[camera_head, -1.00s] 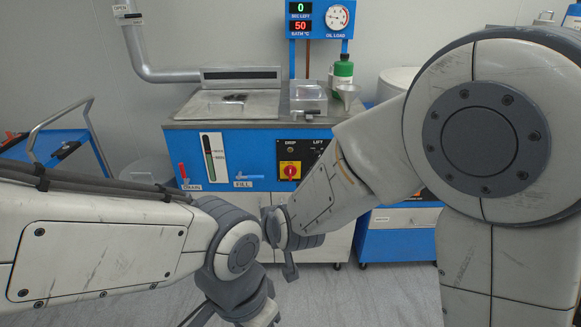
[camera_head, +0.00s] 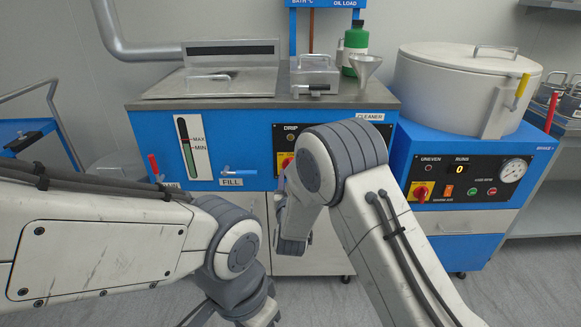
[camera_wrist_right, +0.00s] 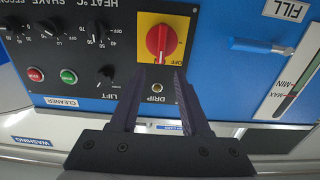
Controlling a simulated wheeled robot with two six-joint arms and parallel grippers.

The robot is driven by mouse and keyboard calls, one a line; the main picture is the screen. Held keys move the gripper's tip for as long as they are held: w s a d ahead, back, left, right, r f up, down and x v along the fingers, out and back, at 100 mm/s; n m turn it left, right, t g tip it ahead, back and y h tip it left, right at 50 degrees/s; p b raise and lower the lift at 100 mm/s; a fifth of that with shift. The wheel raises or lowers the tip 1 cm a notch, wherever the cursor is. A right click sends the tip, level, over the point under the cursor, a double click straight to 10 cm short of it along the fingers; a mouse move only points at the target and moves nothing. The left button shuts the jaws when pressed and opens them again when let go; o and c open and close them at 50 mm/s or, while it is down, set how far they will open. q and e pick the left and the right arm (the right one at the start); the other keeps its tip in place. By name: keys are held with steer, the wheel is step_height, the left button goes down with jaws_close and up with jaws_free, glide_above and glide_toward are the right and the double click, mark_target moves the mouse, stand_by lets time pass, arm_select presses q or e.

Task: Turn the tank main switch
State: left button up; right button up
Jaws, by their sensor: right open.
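The tank main switch is a red rotary handle (camera_wrist_right: 158,42) on a yellow plate with an OFF mark, on the dark panel. In the upside-down right wrist view its handle stands roughly vertical. In the head view a small part of the switch (camera_head: 286,160) shows beside my right arm. My right gripper (camera_wrist_right: 160,78) is open and empty, its fingertips just below the switch in the wrist view, one on either side of its line. I cannot tell how far they are from the panel. My left arm hangs at lower left; its fingers are out of frame.
The blue tank bench has a drain lever (camera_head: 154,167), a fill lever (camera_head: 238,173) and a level gauge (camera_head: 187,146). A green bottle (camera_head: 356,46) and a funnel (camera_head: 367,70) stand on top. A blue machine with a round drum (camera_head: 450,85) stands at right.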

steer(key=w, duration=0.5)
steer(key=shift+w, duration=0.35)
jaws_close()
